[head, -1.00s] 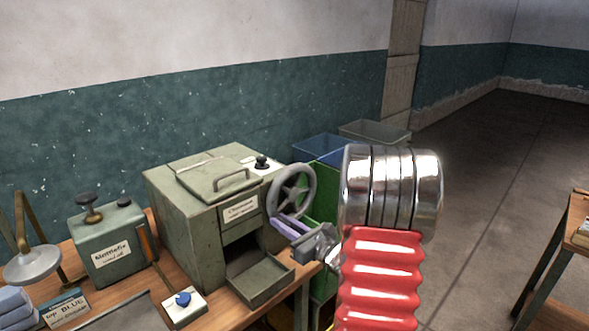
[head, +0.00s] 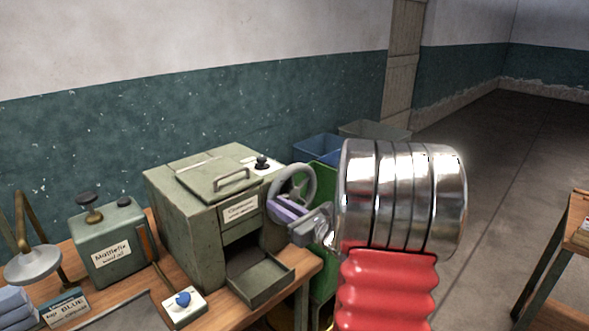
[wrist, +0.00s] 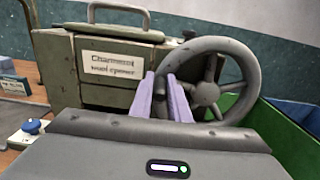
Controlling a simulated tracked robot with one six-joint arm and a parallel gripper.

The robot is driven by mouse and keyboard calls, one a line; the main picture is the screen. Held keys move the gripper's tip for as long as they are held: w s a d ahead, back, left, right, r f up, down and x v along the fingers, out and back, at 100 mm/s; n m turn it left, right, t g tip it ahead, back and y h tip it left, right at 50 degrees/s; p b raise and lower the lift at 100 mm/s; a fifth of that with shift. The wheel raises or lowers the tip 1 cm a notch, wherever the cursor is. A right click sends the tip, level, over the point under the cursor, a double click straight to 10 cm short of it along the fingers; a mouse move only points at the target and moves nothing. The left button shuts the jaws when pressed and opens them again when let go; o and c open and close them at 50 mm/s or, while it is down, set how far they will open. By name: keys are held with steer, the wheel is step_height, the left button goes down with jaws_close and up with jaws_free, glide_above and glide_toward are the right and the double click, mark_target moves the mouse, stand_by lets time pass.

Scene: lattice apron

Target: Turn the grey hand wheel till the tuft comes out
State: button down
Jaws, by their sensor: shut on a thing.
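The grey hand wheel (head: 309,172) stands upright on the right side of the green wool opener (head: 186,215). It also shows in the wrist view (wrist: 234,58), with its spokes and hub. My gripper (head: 281,207) has pale purple fingers and is shut on the lower left part of the wheel; the fingers (wrist: 172,98) hide the exact grip point. Below the machine's dark opening, an open tray (head: 275,284) juts out at the front. A dark patch lies at the tray's inner end. I cannot tell whether it is shadow or a tuft.
A green Mattefix box (head: 108,250), a blue-knobbed switch (head: 183,300) and a lamp-like dish (head: 33,265) stand left on the wooden bench (head: 304,268). Blue and grey bins (head: 376,131) stand behind the wheel.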

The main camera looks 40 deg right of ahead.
mark_target(278, 187)
steer(key=shift+d+r, duration=0.15)
steer(key=shift+r, duration=0.2)
steer(key=shift+d+r, duration=0.45)
steer(key=shift+r, duration=0.3)
steer(key=shift+d+r, duration=0.45)
steer(key=shift+r, duration=0.25)
